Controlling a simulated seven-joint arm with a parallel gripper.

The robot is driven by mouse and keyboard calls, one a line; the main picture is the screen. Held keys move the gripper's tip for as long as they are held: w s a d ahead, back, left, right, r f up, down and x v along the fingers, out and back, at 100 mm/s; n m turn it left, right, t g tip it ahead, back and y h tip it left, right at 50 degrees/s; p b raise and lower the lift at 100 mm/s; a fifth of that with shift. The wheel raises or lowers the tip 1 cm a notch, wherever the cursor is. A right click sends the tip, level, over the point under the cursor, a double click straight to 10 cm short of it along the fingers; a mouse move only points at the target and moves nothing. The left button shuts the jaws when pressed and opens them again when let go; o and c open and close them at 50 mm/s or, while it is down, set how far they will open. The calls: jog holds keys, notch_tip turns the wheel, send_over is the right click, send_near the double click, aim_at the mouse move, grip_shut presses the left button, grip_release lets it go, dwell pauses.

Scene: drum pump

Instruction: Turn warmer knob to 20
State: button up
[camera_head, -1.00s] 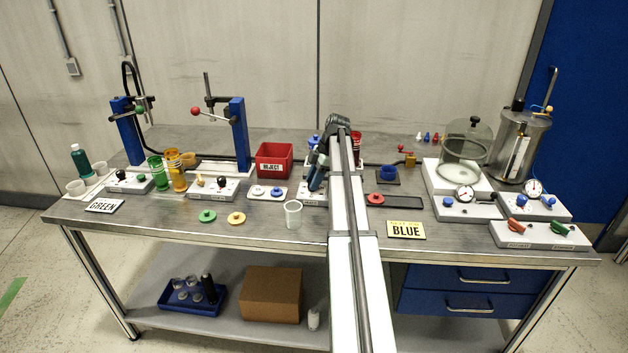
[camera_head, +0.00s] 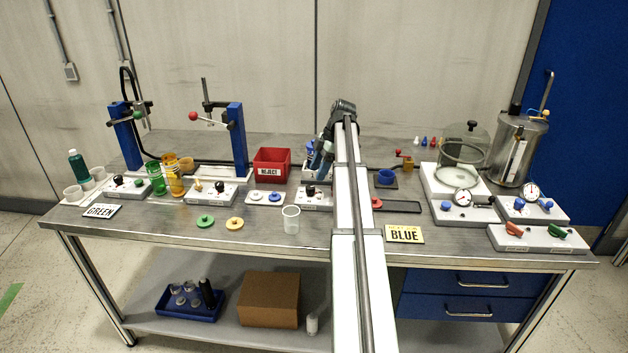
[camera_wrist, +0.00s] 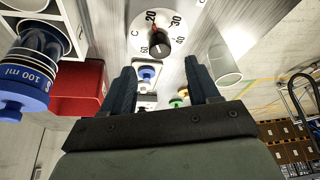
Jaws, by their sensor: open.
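The warmer knob (camera_wrist: 160,46) is black and sits on a round white dial (camera_wrist: 178,26) with numbers including 20, 30 and 40 and a "C". A red mark on the knob seems to point to about 20. In the head view the knob (camera_head: 311,190) is a small dark shape on a white box (camera_head: 314,201), partly beside my arm. My gripper (camera_wrist: 162,78) is open and empty, its two dark fingers apart below the dial in the wrist view. In the head view my gripper (camera_head: 321,160) is above and behind the box, partly hidden by my arm.
A clear cup (camera_head: 291,219) stands in front of the warmer box; it also shows in the wrist view (camera_wrist: 223,64). A red reject bin (camera_head: 271,163) stands behind left. A blue-capped 100 ml syringe-like vessel (camera_wrist: 28,72) is close on the left in the wrist view.

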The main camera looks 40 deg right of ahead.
jog(key=v, duration=0.7)
jog(key=shift+r, duration=0.2)
jog(key=shift+d, duration=0.1)
